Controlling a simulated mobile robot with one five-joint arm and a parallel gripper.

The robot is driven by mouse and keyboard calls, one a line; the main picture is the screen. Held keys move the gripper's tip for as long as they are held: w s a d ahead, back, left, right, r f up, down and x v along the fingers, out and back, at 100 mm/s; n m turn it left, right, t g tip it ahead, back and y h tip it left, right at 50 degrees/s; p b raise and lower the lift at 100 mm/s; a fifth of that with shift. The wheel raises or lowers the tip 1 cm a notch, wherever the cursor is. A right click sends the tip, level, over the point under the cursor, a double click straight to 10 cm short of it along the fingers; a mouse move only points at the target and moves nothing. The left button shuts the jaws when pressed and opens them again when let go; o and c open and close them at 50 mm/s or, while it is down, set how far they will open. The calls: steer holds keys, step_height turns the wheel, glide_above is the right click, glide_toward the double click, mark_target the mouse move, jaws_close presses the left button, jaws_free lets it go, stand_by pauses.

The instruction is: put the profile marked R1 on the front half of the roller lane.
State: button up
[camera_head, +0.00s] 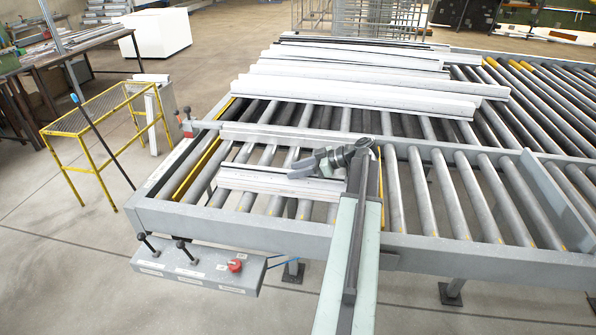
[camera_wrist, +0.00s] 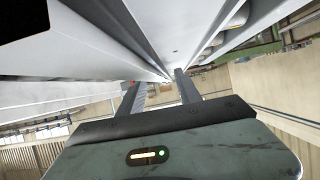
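A pale metal profile (camera_head: 262,181) lies crosswise over the rollers on the near half of the lane. Several similar pale profiles (camera_head: 365,92) lie side by side at the back of the lane. I cannot read an R1 mark on any of them. My gripper (camera_head: 290,173) points left, at the top of the near profile, around its right part. In the wrist view my two fingers (camera_wrist: 157,84) stand apart, with background between them. Pale profile surfaces (camera_wrist: 165,30) fill the top of that view and run close to the fingertips. I cannot tell whether the fingers touch the profile.
A rail (camera_head: 440,150) divides the roller lane (camera_head: 190,224) into near and back halves. A control box (camera_head: 198,268) with black levers and a red knob hangs on the near left edge. A yellow stand (camera_head: 92,115) is at left. Bare rollers (camera_head: 470,190) lie right of my arm.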

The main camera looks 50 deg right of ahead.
steer(key=p+v, duration=0.5)
steer(key=v, duration=0.6)
steer(key=shift+r, duration=0.25)
steer(key=shift+s+d, duration=0.25)
steer(key=shift+s, duration=0.15)
